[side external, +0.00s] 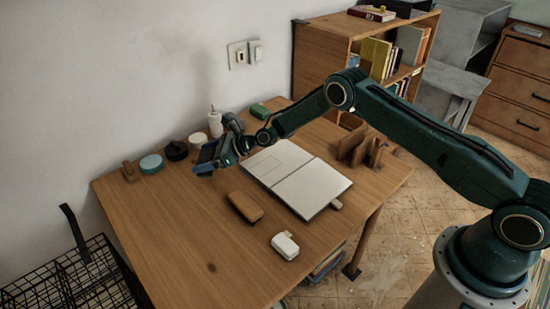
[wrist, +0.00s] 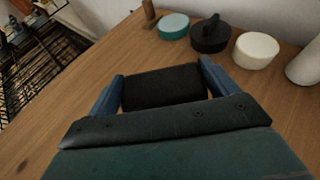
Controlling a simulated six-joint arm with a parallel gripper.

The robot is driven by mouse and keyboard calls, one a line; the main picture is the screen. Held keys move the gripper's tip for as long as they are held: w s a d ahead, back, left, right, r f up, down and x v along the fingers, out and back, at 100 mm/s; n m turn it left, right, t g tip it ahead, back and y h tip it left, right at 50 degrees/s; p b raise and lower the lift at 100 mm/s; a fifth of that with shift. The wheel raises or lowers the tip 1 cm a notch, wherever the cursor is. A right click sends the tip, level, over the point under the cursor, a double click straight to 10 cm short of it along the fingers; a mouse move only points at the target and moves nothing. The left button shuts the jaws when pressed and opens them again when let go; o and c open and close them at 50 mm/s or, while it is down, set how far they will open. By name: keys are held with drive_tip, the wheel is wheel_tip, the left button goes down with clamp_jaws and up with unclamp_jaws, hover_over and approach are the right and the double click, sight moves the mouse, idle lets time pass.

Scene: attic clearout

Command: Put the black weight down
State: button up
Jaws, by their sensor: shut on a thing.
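The black weight (wrist: 162,88) shows in the wrist view as a dark, block-shaped thing between the two blue fingers of my gripper (wrist: 162,84). The gripper is shut on it from both sides. In the side view my gripper (side external: 207,158) is over the left back part of the wooden table (side external: 160,240). There the weight is hard to make out against the dark fingers. I cannot tell whether its underside touches the table. The wood in front of it in the wrist view is bare.
Behind the gripper stand a teal round tin (side external: 151,163), a black round thing with a knob (side external: 176,151), a white round tin (side external: 198,140) and a white bottle (side external: 215,124). An open book (side external: 297,180), a brown case (side external: 245,206) and a white case (side external: 285,246) lie nearby. The table's left front is clear.

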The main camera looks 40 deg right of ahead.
drive_tip(key=shift+w+f, duration=0.1)
drive_tip(key=shift+f, duration=1.55)
drive_tip(key=shift+f, duration=0.1)
drive_tip(key=o, duration=1.7)
drive_tip(key=shift+f, duration=0.25)
drive_tip(key=shift+r, duration=0.15)
drive_tip(key=shift+v, duration=6.05)
